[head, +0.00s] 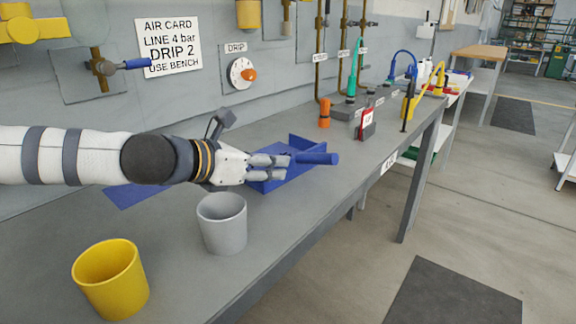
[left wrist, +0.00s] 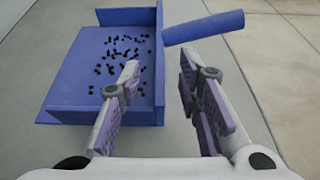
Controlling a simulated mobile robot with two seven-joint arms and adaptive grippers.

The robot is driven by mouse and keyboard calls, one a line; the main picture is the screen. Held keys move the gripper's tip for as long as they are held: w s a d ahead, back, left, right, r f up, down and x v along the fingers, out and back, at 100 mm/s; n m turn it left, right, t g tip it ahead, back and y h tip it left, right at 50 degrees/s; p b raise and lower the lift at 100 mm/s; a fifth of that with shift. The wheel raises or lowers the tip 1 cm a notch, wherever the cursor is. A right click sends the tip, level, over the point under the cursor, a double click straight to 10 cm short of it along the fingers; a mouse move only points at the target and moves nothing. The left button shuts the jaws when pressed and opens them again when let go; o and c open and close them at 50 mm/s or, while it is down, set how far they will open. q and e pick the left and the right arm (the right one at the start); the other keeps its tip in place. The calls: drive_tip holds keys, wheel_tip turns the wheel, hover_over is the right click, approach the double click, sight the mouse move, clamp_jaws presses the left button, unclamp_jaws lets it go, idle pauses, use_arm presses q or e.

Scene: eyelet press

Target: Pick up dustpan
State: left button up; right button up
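The blue dustpan (head: 300,149) lies on the grey bench, its round blue handle (head: 318,158) pointing right in the head view. In the left wrist view the pan (left wrist: 68,80) is at upper left with several small black bits in it. The handle (left wrist: 203,27) is at the top, beyond the fingertips. My left gripper (head: 284,167) is at the dustpan, partly hiding it. My right gripper is not in view.
A grey cup (head: 222,224) and a yellow cup (head: 110,279) stand on the near bench. A flat blue piece (head: 130,195) lies behind my left arm. An orange cylinder (head: 324,113) and a red-tagged block (head: 366,125) stand further along. The bench's front edge is close to the handle.

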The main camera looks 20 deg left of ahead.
use_arm(q)
drive_tip(key=x, duration=0.3)
drive_tip(key=shift+w+d+f+b, duration=0.1)
drive_tip(key=shift+w+f+b, duration=0.05)
drive_tip(key=shift+f+b, duration=0.2)
drive_tip(key=shift+w+d, duration=0.15)
drive_tip(key=shift+w, duration=0.2)
drive_tip(key=shift+r, duration=0.15)
clamp_jaws()
